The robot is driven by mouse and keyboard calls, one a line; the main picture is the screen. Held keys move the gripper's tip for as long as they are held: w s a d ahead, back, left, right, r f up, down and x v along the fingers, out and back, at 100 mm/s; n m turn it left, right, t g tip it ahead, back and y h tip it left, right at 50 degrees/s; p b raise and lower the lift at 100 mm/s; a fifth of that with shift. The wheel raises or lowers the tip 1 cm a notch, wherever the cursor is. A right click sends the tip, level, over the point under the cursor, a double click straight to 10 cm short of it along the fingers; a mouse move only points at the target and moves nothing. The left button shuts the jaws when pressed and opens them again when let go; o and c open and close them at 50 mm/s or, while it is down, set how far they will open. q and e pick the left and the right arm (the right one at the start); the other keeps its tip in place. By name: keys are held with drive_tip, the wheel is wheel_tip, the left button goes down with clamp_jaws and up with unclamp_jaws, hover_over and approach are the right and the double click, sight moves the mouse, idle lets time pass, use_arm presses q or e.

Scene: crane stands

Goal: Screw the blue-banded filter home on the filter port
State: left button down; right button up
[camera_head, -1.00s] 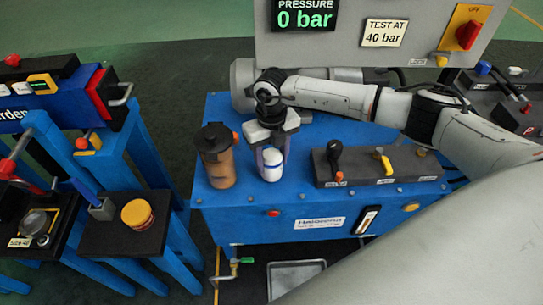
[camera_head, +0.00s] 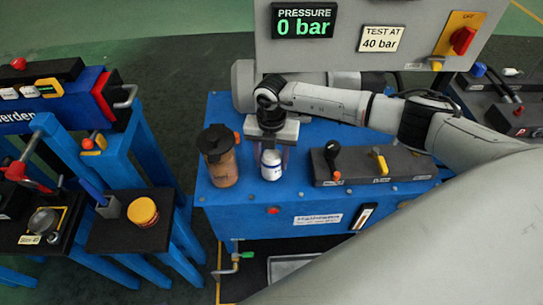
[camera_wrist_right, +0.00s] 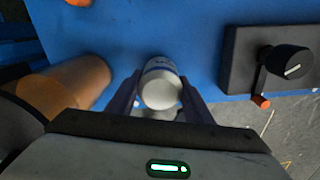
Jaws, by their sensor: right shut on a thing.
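The blue-banded filter (camera_head: 271,165) is a white canister with a blue band, standing upright over the top of the blue power unit near its front left. My right gripper (camera_head: 272,150) comes down on it from above with its fingers on either side. In the right wrist view the filter (camera_wrist_right: 161,84) sits between the two dark fingers, and my right gripper (camera_wrist_right: 160,100) is shut on it. The filter port is hidden beneath the filter, so I cannot tell how the two meet. My left gripper is out of view.
A brown translucent canister with a dark cap (camera_head: 219,157) stands just left of the filter. A dark valve block (camera_head: 370,167) with levers is to the right. The pressure panel (camera_head: 305,22) reads 0 bar. A blue stand with a yellow-capped jar (camera_head: 143,212) is at left.

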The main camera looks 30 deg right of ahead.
drive_tip(key=shift+w, duration=0.1)
drive_tip(key=m+p, duration=0.2)
drive_tip(key=m, duration=0.1)
drive_tip(key=shift+r, duration=0.25)
drive_tip(key=shift+m+p, duration=0.45)
drive_tip(key=shift+m, duration=0.25)
drive_tip(key=shift+f+m, duration=0.25)
drive_tip(key=shift+m, duration=0.15)
